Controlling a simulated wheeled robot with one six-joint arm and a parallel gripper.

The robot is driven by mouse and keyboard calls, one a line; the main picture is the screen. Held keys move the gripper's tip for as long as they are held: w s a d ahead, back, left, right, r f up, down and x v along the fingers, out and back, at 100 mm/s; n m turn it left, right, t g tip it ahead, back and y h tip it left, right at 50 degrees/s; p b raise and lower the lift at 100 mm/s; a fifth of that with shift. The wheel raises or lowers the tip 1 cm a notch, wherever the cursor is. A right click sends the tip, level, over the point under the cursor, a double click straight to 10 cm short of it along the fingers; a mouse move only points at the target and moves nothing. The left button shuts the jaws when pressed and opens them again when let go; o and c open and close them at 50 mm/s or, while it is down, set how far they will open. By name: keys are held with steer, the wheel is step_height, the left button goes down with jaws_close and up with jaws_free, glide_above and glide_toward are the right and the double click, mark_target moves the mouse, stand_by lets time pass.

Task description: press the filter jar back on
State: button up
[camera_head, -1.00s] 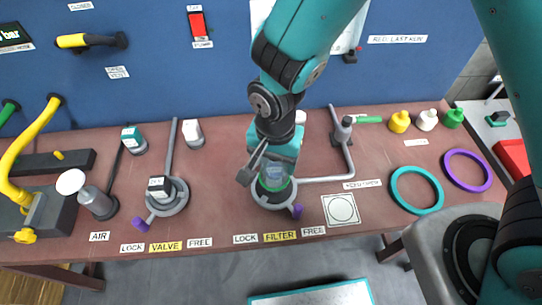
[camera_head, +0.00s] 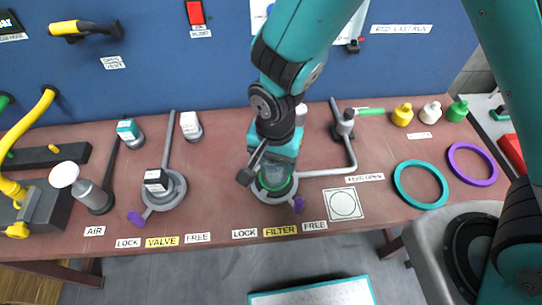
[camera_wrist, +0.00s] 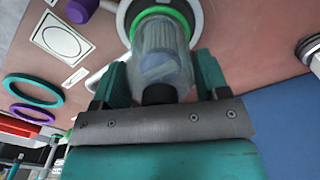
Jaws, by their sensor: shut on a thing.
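The clear filter jar (camera_wrist: 165,50) has a green rim (camera_wrist: 178,20) and something bluish inside. My gripper (camera_wrist: 163,76) is shut on the jar, a teal finger on each side of it. In the head view my gripper (camera_head: 276,172) points down over the grey filter ring (camera_head: 258,192), with the jar's green rim (camera_head: 278,190) in the ring's opening. The jar looks roughly upright; I cannot tell whether it is fully seated. The ring's purple lever (camera_head: 298,205) points front right, towards the FREE label (camera_head: 314,226). The FILTER label (camera_head: 280,230) is yellow.
The valve ring (camera_head: 172,196) stands to the left, its purple lever (camera_head: 137,217) towards LOCK. A grey pipe (camera_head: 330,171) runs right of the filter. A white square plate (camera_head: 344,204), teal ring (camera_head: 420,184) and purple ring (camera_head: 472,164) lie further right.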

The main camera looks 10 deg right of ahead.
steer(key=o, duration=1)
steer(key=shift+o, duration=0.2)
steer(key=shift+r, duration=0.3)
step_height(320, 180, up, 17)
steer(key=shift+f, duration=0.1)
